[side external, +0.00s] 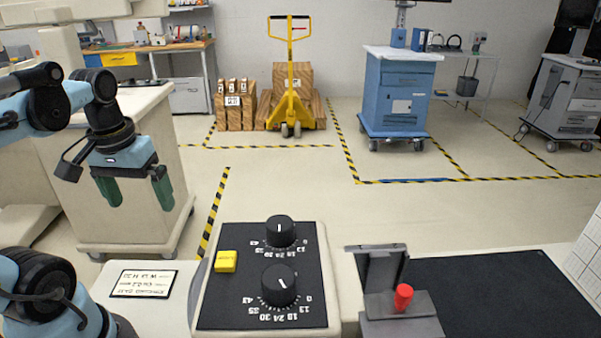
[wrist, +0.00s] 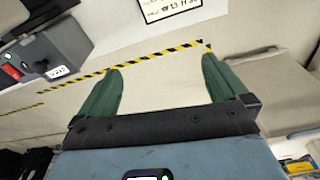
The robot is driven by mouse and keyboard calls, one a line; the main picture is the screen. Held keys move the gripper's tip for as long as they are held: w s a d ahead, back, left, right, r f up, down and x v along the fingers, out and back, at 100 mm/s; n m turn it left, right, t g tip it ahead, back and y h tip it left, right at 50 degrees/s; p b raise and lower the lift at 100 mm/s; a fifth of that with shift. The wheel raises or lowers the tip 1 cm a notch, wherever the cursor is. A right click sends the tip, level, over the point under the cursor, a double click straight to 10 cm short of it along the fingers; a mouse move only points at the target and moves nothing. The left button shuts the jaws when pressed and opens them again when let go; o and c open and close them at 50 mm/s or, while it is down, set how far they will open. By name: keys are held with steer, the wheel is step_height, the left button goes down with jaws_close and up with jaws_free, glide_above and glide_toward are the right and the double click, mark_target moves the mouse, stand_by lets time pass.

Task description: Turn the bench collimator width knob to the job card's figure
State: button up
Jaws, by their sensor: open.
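The collimator panel (side external: 213,305) is black on a pale housing, front centre in the side external view. It carries two round black knobs with white marks: a far knob (side external: 281,231) and a near knob (side external: 281,285), each beside a printed number scale. Which one is width I cannot tell. The job card (side external: 143,283) lies left of the panel, upside down; the wrist view shows part of the card (wrist: 170,10), with W and H figures too small to read surely. My gripper (side external: 136,188) is open and empty, up and left of the panel, its green fingers (wrist: 160,67) apart.
A yellow button (side external: 226,261) sits on the panel left of the knobs. Right of it stand a grey box with raised lid (side external: 383,264), a red knob (side external: 403,297) and a black mat (side external: 500,297). A pale cart (side external: 130,215) stands behind my gripper.

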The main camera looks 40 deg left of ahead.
steer(key=w+d+f+m+t, duration=0.1)
steer(key=w+d+m+t, duration=0.1)
steer(key=w, duration=0.3)
steer(key=shift+w+d+f+m+t+y, duration=0.3)
steer(key=shift+d+f+m, duration=0.1)
steer(key=shift+d+m, duration=0.4)
steer(key=w+d+m+t, duration=0.1)
steer(key=d, duration=0.1)
steer(key=w+d+m+t, duration=0.1)
steer(key=w+d, duration=0.1)
steer(key=w+d+m+t+h, duration=0.1)
steer(key=w+d, duration=0.1)
steer(key=d, duration=0.1)
steer(key=shift+f+m, duration=0.3)
steer(key=shift+f, duration=0.1)
steer(key=shift+c, duration=0.3)
steer(key=shift+d+r, duration=0.1)
steer(key=shift+d, duration=0.15)
steer(key=shift+c, duration=1.1)
steer(key=shift+w+r+t, duration=0.1)
steer(key=shift+r+t, duration=0.2)
steer(key=shift+r, duration=0.05)
steer(key=shift+c, duration=1.2)
step_height(320, 180, up, 25)
steer(key=shift+f, duration=0.1)
steer(key=shift+c, duration=0.9)
steer(key=m+g, duration=0.7)
steer(key=m, duration=0.9)
glide_above(281, 223)
steer(key=shift+f, duration=8.65)
